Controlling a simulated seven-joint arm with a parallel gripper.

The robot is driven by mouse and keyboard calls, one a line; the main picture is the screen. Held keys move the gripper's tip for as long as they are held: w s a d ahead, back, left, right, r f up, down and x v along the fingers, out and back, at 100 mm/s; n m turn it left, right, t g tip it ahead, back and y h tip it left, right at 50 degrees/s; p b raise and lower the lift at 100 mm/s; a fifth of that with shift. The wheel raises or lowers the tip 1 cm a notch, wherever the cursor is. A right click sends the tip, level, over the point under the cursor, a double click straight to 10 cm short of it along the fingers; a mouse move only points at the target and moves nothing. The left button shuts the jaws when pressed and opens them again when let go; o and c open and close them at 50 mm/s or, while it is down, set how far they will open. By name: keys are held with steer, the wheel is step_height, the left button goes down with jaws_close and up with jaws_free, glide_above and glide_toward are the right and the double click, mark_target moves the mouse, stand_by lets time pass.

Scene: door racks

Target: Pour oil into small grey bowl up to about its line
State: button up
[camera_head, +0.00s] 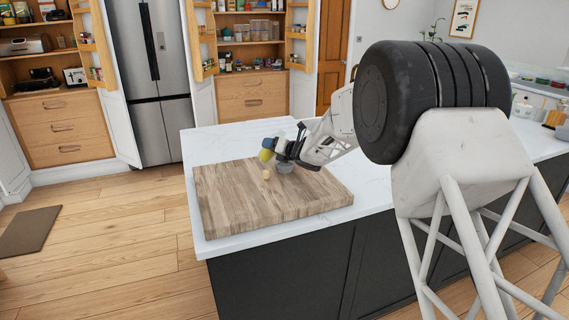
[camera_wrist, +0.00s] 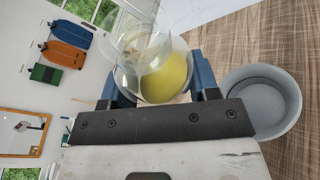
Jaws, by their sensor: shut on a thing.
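My gripper (camera_head: 283,148) is shut on a clear container of yellow oil (camera_head: 265,155), above the wooden board. In the wrist view, my gripper's blue fingers (camera_wrist: 155,88) stand on either side of the clear container (camera_wrist: 150,60), with the yellow oil (camera_wrist: 166,78) inside it. The small grey bowl (camera_head: 285,167) is on the board just below my gripper. In the wrist view the bowl (camera_wrist: 262,100) is right of the fingers, apart from the container; its visible inside looks grey, with no yellow seen. No stream of oil shows. I cannot make out the bowl's line.
A small pale round thing (camera_head: 266,174) lies on the wooden board (camera_head: 235,205) near the bowl. The board rests on the white island top (camera_head: 222,143); its front part is clear. Open shelves (camera_head: 250,30) and a fridge (camera_head: 150,80) stand well behind.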

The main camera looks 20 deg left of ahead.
steer(key=shift+a+f+m+y, duration=0.1)
steer(key=shift+m+y, duration=0.3)
steer(key=shift+m, duration=0.1)
steer(key=shift+s+a+f+m+y, duration=0.2)
steer(key=shift+f+m+y, duration=0.1)
steer(key=shift+m, duration=0.4)
steer(key=shift+s+a+f+m+y, duration=0.15)
steer(key=shift+f+m+y, duration=0.15)
steer(key=shift+m, duration=0.4)
stand_by(3.3)
steer(key=shift+s+r+m+t+y, duration=0.1)
steer(key=shift+r+m+t+y, duration=0.15)
steer(key=shift+m, duration=0.25)
steer(key=shift+r+m+t+y, duration=0.15)
steer(key=shift+m+y, duration=0.1)
steer(key=shift+m, duration=0.25)
stand_by(1.8)
